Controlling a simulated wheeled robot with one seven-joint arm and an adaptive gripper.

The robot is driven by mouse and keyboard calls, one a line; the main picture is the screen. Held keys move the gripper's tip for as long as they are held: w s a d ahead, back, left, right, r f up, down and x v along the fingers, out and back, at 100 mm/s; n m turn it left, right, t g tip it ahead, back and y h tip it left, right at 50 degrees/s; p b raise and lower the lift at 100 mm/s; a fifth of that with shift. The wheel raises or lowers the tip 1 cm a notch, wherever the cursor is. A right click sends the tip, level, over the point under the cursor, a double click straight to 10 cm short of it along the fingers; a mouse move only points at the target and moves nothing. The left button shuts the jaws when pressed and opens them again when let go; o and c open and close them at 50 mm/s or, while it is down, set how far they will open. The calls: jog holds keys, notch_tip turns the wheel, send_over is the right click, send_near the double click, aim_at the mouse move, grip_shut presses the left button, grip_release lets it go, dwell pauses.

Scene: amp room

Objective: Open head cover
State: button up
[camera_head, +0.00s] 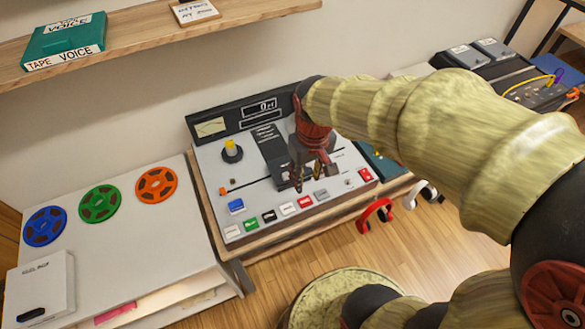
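A black, box-like cover with small pale lettering (272,150) sits in the middle of the tape machine's light panel (215,172); I take it to be the head cover. It appears lowered, and its right side is partly hidden by my gripper. My gripper (313,178) has a red body and dark fingers pointing down, over the panel just right of the cover. The fingers overlap the dark parts behind them, so I cannot tell their gap or whether they touch the cover.
The machine has a yellow-topped knob (231,148), a row of coloured buttons (288,208) and an upright display (263,108). Blue, green and orange reels (100,203) lie on the left table. A shelf (140,37) hangs above. Red headphones (376,211) hang at the front right.

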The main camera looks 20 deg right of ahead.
jog(key=w+d+f+n, duration=0.1)
jog(key=w+f+n, duration=0.3)
jog(key=w+n, duration=0.1)
jog(key=w+d+f+n, duration=0.1)
jog(key=w+f+n, duration=0.3)
jog(key=w+f, duration=0.1)
jog(key=w+d+f+n+g, duration=0.1)
jog(key=w+f+n, duration=0.4)
jog(key=w, duration=0.2)
jog(key=shift+w+d+f+n, duration=0.1)
jog(key=shift+w+d+n, duration=0.1)
jog(key=shift+d+n, duration=0.15)
jog(key=n, duration=0.2)
jog(key=shift+w+n, duration=0.15)
jog(key=shift+n, duration=0.2)
jog(key=shift+f+b, duration=0.5)
jog(key=shift+f, duration=3.3)
jog(key=shift+c, duration=0.2)
jog(key=c, duration=0.7)
grip_shut()
